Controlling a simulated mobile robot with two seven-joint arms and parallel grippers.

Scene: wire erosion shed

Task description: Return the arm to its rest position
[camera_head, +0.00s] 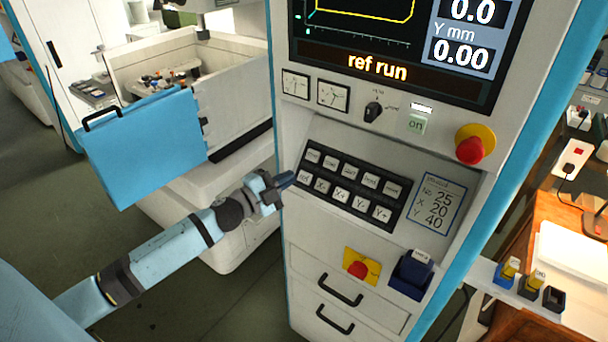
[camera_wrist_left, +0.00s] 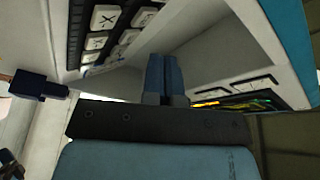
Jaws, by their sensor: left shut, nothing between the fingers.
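My left gripper (camera_head: 286,180) is shut and empty, with its fingertips close to the left end of the black keypad (camera_head: 352,186) on the control cabinet. I cannot tell whether the tips touch the "ref" key. In the left wrist view the shut fingers (camera_wrist_left: 165,78) point toward the cabinet, with the white keys (camera_wrist_left: 104,17) at the upper left. My left arm (camera_head: 170,255) reaches in from the lower left. The screen (camera_head: 400,45) above the keypad reads "ref run", with 0.0 and Y 0.00 mm. My right gripper is not in view.
A red stop knob (camera_head: 470,151) juts out at the right of the panel. A red button on a yellow plate (camera_head: 361,267) and a dark blue holder (camera_head: 412,273) sit below the keypad. A blue door (camera_head: 145,145) stands open at the left. Open floor lies around my arm.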

